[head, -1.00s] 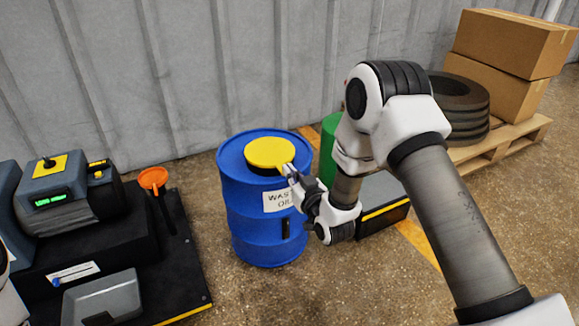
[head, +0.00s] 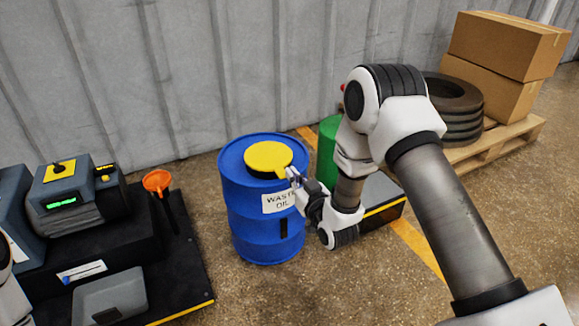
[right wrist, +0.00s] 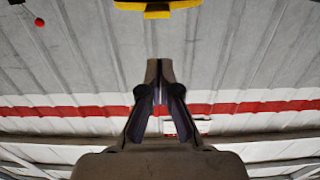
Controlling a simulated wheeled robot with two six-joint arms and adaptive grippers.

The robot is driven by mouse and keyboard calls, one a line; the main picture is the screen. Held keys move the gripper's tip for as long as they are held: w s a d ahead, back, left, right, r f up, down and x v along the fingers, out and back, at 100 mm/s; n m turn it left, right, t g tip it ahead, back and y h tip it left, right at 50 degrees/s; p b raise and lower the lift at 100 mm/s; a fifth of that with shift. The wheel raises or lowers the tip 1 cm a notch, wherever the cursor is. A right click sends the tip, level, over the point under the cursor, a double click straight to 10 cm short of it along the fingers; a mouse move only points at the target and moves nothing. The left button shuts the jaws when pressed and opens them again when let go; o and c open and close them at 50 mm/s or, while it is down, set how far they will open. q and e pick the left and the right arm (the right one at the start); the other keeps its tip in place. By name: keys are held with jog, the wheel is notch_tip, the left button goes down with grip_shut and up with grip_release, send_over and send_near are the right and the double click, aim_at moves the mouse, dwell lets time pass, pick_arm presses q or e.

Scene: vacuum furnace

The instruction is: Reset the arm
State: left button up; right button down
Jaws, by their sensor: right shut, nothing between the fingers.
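My right arm reaches in from the right in the head view. Its gripper (head: 292,176) is beside the yellow lid (head: 268,157) on top of the blue waste oil drum (head: 262,228), at the lid's right edge. In the right wrist view the gripper's fingers (right wrist: 159,72) are together with nothing between them. A yellow edge (right wrist: 157,8) shows at the top of that view, apart from the fingertips. My left gripper is not in view; only a bit of white arm shows at the left edge.
A green cylinder (head: 327,150) stands behind my right arm, near a grey box with a yellow stripe (head: 384,205). Tires (head: 455,108) and cardboard boxes (head: 508,50) sit on a pallet (head: 520,137). A black bench with a machine (head: 62,190) and an orange funnel (head: 157,181) is at left.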

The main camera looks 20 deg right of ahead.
jog(key=s+f+p, duration=0.1)
jog(key=s+f, duration=0.1)
jog(key=s, duration=0.4)
jog(key=shift+d+f+p, duration=0.2)
jog(key=shift+f+p, duration=0.1)
jog(key=shift+f, duration=0.1)
jog(key=s+a+f+g+p, duration=0.2)
jog(key=s+a+f+g, duration=0.2)
jog(key=s+f+g, duration=0.85)
jog(key=s+f+m+g+p, duration=0.1)
jog(key=s+f+g, duration=0.15)
jog(key=s, duration=0.75)
jog(key=s+f+g, duration=0.2)
jog(key=s+g, duration=0.1)
jog(key=s, duration=0.7)
notch_tip(320, 180, up, 38)
jog(key=p, duration=3.7)
jog(key=shift+d+f+h+p, duration=0.15)
jog(key=shift+d+h+p, duration=0.15)
jog(key=shift+p, duration=0.1)
jog(key=shift+w, duration=0.1)
